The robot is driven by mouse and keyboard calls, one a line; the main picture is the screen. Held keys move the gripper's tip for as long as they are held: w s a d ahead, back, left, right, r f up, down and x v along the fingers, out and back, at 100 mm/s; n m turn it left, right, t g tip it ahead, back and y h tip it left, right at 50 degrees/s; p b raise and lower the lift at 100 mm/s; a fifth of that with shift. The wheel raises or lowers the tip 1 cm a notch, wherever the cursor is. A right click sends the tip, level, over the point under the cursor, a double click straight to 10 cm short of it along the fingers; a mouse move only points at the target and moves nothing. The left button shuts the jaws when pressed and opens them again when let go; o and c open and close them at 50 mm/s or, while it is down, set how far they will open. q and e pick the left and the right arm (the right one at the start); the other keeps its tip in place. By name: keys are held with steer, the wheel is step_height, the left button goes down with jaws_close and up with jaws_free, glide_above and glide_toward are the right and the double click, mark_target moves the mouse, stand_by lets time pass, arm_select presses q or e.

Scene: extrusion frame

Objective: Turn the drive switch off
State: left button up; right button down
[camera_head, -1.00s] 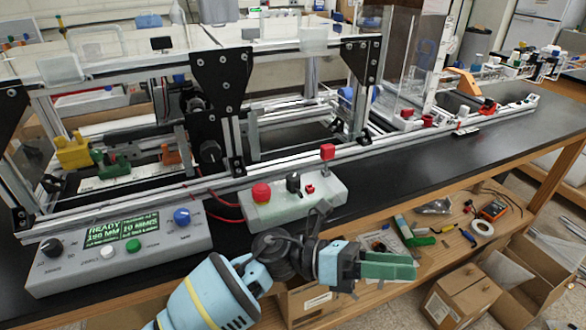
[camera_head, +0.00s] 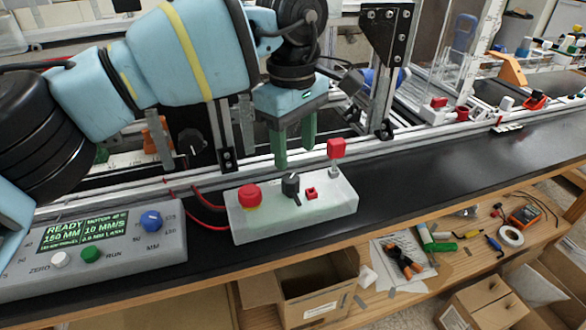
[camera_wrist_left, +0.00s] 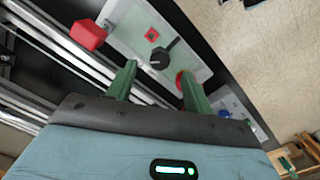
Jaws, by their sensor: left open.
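A pale control box (camera_head: 318,216) stands near the table's front edge. On it are a red mushroom button (camera_head: 249,196), a black knob with a pointer (camera_head: 290,184), a small red switch (camera_head: 311,193) and a red block on a post (camera_head: 336,148). No readable label shows which is the drive switch. My left gripper (camera_head: 294,150) is open and empty, its green fingers pointing down above and behind the box. In the left wrist view, the black knob (camera_wrist_left: 158,59) shows just beyond the gap between the fingertips (camera_wrist_left: 158,72), with no contact visible. The right gripper is not in view.
A grey console (camera_head: 110,255) with a READY display, blue dial and buttons stands left of the box. Red cables (camera_head: 205,212) run between them. The aluminium extrusion frame (camera_head: 385,60) rises behind. Bare black tabletop (camera_head: 430,172) lies to the right.

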mark_target(290, 178)
arm_select(q)
steer(key=shift+w+a+r, duration=0.25)
steer(key=shift+a+r, duration=0.1)
steer(key=shift+r, duration=0.05)
steer(key=shift+f, duration=3.9)
steer(key=c, duration=1)
